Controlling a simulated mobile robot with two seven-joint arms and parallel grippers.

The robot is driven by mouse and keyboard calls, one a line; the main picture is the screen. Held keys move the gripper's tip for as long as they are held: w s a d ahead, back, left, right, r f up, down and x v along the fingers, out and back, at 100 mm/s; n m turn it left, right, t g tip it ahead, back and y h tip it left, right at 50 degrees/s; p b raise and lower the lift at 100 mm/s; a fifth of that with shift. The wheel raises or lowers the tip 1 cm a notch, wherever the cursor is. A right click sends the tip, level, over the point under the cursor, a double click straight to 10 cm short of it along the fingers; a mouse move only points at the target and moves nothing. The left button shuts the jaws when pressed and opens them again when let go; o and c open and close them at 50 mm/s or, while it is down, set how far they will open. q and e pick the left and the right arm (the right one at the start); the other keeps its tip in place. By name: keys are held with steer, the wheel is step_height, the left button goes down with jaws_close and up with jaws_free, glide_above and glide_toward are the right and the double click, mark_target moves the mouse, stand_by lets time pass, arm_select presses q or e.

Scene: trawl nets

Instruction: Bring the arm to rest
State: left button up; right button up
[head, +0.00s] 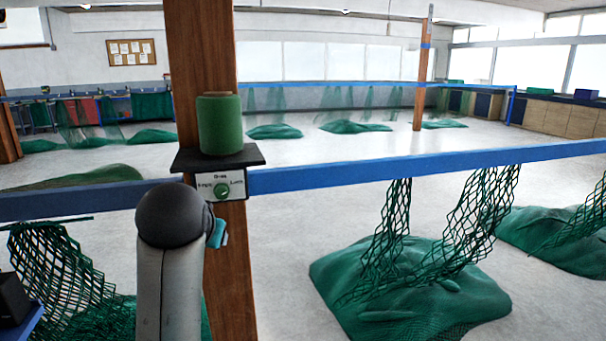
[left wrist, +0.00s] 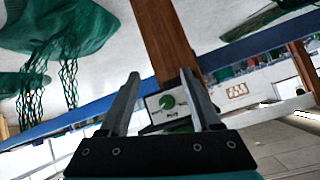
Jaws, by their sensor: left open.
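My left arm rises from the bottom of the head view, its dark rounded wrist in front of a wooden post (head: 202,80). Most of my left gripper is hidden there behind the wrist; a small teal part shows at the right. In the left wrist view my left gripper (left wrist: 160,76) is open, with nothing held. A white switch panel (head: 205,182) with a round green knob (head: 222,191) is on the post. The panel (left wrist: 155,112) and knob (left wrist: 167,102) appear between the fingers; touching cannot be told. My right gripper is not in view.
A green twine spool (head: 220,124) stands on a dark shelf (head: 250,155) above the panel. A blue rail (head: 400,167) crosses the view. Green nets (head: 410,285) hang from it and heap on the floor. Pale floor (head: 285,235) between heaps is clear.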

arm_select(q)
steer(key=s+f+g+h, duration=0.1)
steer(key=s+f+g, duration=0.1)
steer(key=s+f, duration=0.65)
steer(key=s+f+g, duration=0.2)
steer(key=s+f, duration=0.3)
steer(key=f, duration=0.7)
steer(key=s+f+g+h, duration=0.1)
steer(key=s+f, duration=0.3)
steer(key=s, duration=0.5)
steer(key=s+f+g+h, duration=0.15)
steer(key=s+f, duration=0.25)
steer(key=s, duration=0.5)
step_height(320, 180, down, 25)
steer(key=s+m+g+b, duration=0.1)
steer(key=g+b, duration=0.1)
steer(key=b, duration=0.1)
steer(key=s+a+f+y+b, duration=0.1)
steer(key=s+a+f+b, duration=0.1)
steer(key=s+f, duration=1.3)
step_height(320, 180, down, 2)
steer(key=shift+s+g+b, duration=0.35)
steer(key=shift+g+b, duration=0.1)
steer(key=shift+b, duration=0.15)
